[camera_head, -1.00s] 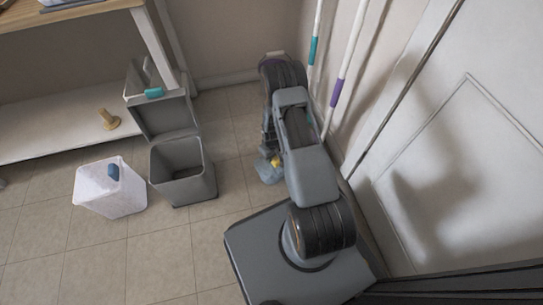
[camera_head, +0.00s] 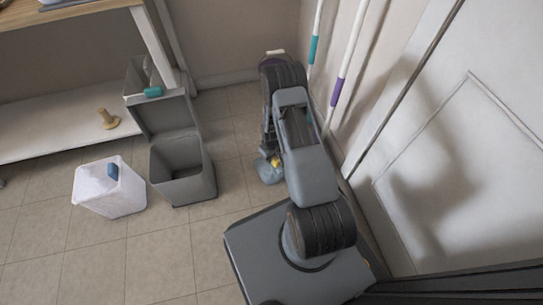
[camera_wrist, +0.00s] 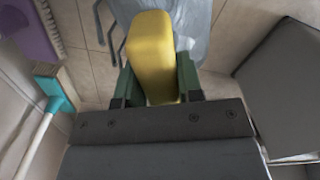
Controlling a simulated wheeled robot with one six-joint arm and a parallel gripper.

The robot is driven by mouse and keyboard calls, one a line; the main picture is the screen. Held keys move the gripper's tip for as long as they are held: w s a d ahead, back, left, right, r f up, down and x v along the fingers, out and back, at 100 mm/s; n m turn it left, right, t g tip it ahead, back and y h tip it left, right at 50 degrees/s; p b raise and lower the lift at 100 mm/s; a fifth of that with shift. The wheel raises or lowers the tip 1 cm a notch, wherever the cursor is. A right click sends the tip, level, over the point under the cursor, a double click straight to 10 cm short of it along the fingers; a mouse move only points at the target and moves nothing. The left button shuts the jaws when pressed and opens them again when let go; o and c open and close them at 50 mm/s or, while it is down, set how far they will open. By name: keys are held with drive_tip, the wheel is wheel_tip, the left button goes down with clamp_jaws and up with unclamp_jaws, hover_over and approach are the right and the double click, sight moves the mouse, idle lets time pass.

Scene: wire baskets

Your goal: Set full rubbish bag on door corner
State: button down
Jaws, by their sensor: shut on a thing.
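My gripper (camera_wrist: 158,90) is shut on the yellow top of a rubbish bag in the wrist view. The bag (camera_wrist: 190,18) is pale grey-blue and hangs beyond the yellow part; its lower part is cut off by the frame. In the head view the bag (camera_head: 268,172) shows low beside my arm, close to the floor, mostly hidden by the arm. I cannot tell whether it touches the floor. The white door (camera_head: 450,190) stands on the right, with its lower corner partly out of sight.
A grey open bin (camera_head: 182,187) and a white bin (camera_head: 108,194) with a blue item stand left of my arm. Poles with teal and purple grips (camera_head: 336,93) lean on the wall. A shelf (camera_head: 60,128) stands at far left. Tiled floor at lower left is clear.

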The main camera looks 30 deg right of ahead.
drive_tip(key=shift+f, duration=0.3)
idle(0.5)
drive_tip(key=c, duration=0.7)
unclamp_jaws()
drive_tip(key=shift+r, duration=0.2)
drive_tip(key=shift+r+p, duration=2.65)
drive_tip(key=shift+r, duration=1.2)
wheel_tip(320, 180, up, 14)
drive_tip(key=p, duration=0.4)
drive_tip(key=shift+f+p, duration=0.1)
drive_tip(key=shift+p, duration=0.3)
